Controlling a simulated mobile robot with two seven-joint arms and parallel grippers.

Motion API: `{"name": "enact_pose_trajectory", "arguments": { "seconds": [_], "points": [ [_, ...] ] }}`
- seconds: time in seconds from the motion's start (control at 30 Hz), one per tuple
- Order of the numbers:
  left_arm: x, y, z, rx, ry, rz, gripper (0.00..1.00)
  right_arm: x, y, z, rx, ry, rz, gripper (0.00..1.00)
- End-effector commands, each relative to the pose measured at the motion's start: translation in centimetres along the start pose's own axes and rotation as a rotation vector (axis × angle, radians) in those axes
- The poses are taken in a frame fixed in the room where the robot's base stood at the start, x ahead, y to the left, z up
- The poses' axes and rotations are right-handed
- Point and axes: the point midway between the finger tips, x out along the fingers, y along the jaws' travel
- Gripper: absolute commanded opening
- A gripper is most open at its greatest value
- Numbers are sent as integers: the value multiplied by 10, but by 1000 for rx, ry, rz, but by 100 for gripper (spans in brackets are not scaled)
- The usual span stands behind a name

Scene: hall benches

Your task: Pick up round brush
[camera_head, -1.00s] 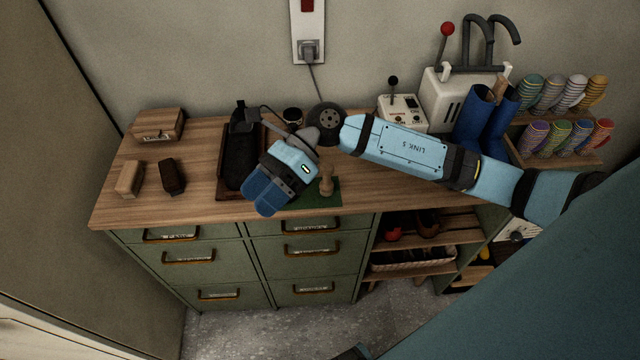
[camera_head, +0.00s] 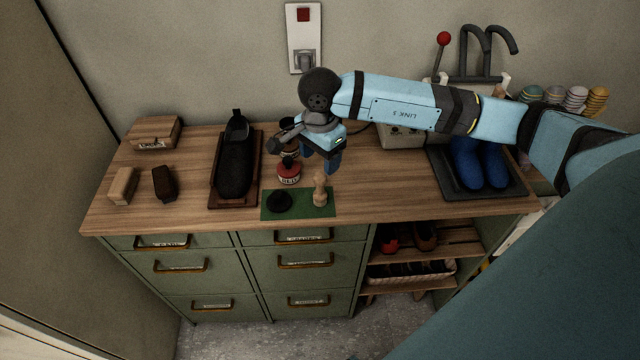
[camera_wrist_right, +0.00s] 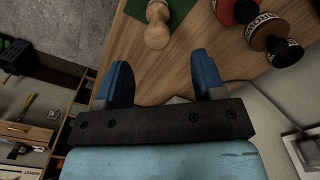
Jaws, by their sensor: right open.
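The round brush, which I take to be the pale wooden knob-handled piece (camera_head: 320,190), stands upright on a small green mat (camera_head: 300,211) near the bench's front edge. In the right wrist view its rounded wooden top (camera_wrist_right: 157,30) shows beyond the fingertips. My right gripper (camera_head: 322,163) is open and empty, above the bench and a little behind the brush. In the right wrist view its two blue fingers (camera_wrist_right: 163,75) are spread apart with bare wood between them. The brush's underside is hidden. My left gripper is out of view.
A black round lid-like piece (camera_head: 279,202) shares the mat. A red tin (camera_head: 289,172) stands just behind it. A black shoe (camera_head: 234,158) on a tray, two small brushes and a wooden box (camera_head: 157,133) are left. Blue boots (camera_head: 480,162) stand right. Bench right of the mat is clear.

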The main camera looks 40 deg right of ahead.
Motion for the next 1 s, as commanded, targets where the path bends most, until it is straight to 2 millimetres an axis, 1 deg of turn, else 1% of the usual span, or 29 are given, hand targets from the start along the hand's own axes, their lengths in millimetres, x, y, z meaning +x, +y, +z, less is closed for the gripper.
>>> {"name": "enact_pose_trajectory", "arguments": {
  "seconds": [0.03,0.27,0.43,0.53,0.63,0.8,0.87,0.9,0.97,1.0],
  "points": [
    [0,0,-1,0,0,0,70,4,0,0,0,0,1,63],
    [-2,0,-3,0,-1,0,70,17,1,1,-1,-2,1,63],
    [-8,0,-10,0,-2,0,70,40,4,1,1,-2,3,63],
    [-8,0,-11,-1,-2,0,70,55,4,1,1,-2,2,63],
    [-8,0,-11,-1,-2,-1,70,61,3,2,-1,-3,-1,63],
    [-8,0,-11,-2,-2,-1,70,61,3,1,-1,-2,-1,63],
    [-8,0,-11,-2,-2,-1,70,61,3,1,-1,-2,-1,49],
    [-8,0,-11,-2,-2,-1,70,61,3,1,-1,-2,-1,40],
    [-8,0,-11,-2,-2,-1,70,61,3,1,0,-2,-1,26],
    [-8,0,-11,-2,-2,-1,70,61,3,1,0,-2,-1,17]
  ]
}}
